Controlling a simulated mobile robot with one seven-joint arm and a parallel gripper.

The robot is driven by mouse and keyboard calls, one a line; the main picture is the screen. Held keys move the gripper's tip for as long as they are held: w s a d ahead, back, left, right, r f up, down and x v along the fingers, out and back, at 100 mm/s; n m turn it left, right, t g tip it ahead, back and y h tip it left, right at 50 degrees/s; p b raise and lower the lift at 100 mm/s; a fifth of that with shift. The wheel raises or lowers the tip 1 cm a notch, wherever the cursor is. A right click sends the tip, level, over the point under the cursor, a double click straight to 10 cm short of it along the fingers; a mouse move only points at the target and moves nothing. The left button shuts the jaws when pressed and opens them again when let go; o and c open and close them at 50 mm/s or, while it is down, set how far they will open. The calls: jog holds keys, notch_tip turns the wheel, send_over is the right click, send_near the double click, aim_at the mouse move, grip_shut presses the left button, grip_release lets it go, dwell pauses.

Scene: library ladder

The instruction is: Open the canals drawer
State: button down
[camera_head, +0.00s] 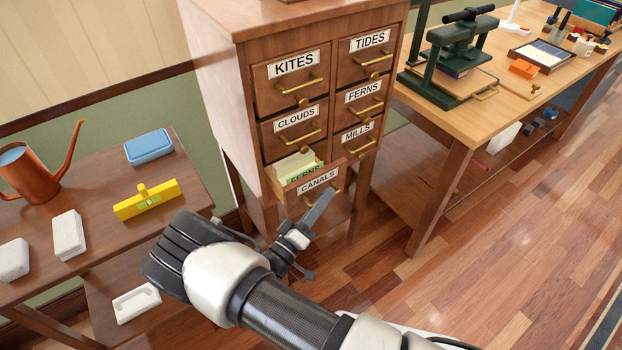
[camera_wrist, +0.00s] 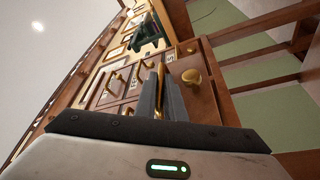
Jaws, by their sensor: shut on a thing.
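The canals drawer (camera_head: 318,181) is the bottom-left drawer of a wooden card cabinet (camera_head: 222,90). It stands partly pulled out, and pale cards with a green tab (camera_head: 300,170) show inside it. My gripper (camera_head: 322,203) is at the drawer's front, below the CANALS label. In the wrist view my gripper (camera_wrist: 160,84) has its two fingers close together with a strip of brass handle (camera_wrist: 161,73) between them. The fingers hide most of this handle in the head view. A round brass knob (camera_wrist: 191,76) shows beside the fingers in the wrist view.
The drawers labelled KITES (camera_head: 292,80), CLOUDS (camera_head: 296,130), TIDES (camera_head: 370,55), FERNS (camera_head: 363,100) and MILLS (camera_head: 356,141) look shut. A side table (camera_head: 95,220) stands left, a workbench (camera_head: 460,115) right. Wooden floor (camera_head: 480,270) is clear at lower right.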

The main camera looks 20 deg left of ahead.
jog(key=s+d+p, duration=0.2)
jog(key=s+d, duration=0.3)
jog(key=d, duration=0.1)
jog(key=shift+s, duration=0.2)
jog(key=c, duration=2.1)
grip_release()
jog(key=v, duration=1.7)
jog(key=shift+s+f, duration=0.1)
jog(key=shift+s, duration=0.1)
